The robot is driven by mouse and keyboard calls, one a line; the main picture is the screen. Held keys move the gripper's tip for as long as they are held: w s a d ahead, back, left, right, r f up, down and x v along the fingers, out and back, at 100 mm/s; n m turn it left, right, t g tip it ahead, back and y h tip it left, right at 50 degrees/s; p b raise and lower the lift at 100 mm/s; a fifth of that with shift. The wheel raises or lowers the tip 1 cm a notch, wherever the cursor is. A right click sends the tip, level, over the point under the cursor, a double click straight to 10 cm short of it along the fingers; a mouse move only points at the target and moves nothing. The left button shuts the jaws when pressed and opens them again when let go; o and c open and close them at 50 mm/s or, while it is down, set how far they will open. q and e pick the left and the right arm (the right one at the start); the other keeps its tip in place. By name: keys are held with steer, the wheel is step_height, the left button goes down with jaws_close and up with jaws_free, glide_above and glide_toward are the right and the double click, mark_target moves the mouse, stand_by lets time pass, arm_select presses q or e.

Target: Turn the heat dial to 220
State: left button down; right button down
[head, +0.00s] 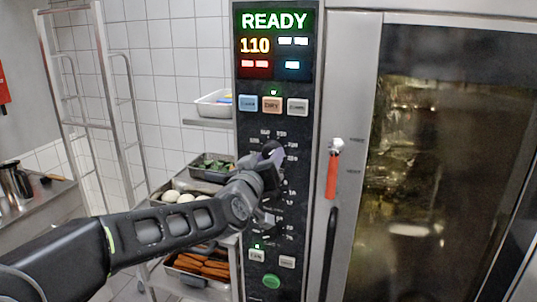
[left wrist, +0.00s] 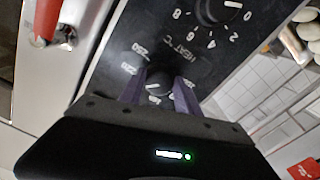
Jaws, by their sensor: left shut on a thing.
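The heat dial (left wrist: 158,80) is a dark round knob with a white pointer mark, set among printed numbers and a "HEAT °C" label in the left wrist view. My left gripper (head: 271,153) reaches the oven's black control panel (head: 304,230) from the left. In the left wrist view its two purple-grey fingers stand on either side of the dial and are shut on it. The fingers and gripper body hide part of the dial and its scale. In the head view the gripper mostly covers the dial. The display (head: 273,45) reads READY and 110. My right gripper is not in view.
A second dial (left wrist: 222,8) sits beside the heat dial. The oven door has a red-handled latch (head: 332,175) and dark glass (head: 430,170) right of the panel. A rack with food trays (head: 195,270) stands left of the panel, below my left arm.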

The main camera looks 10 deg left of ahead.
arm_select(q)
steer(key=shift+f+m+p, duration=0.15)
steer(key=shift+m+p, duration=0.5)
steer(key=shift+m, duration=1.55)
steer(key=c, duration=0.9)
jaws_free()
steer(key=shift+a, duration=0.1)
steer(key=shift+s, duration=0.1)
steer(key=s, duration=0.2)
steer(key=s+b, duration=0.1)
steer(key=s, duration=0.4)
steer(key=shift+s+a+b, duration=0.25)
steer(key=shift+s+b, duration=0.05)
steer(key=shift+b, duration=0.05)
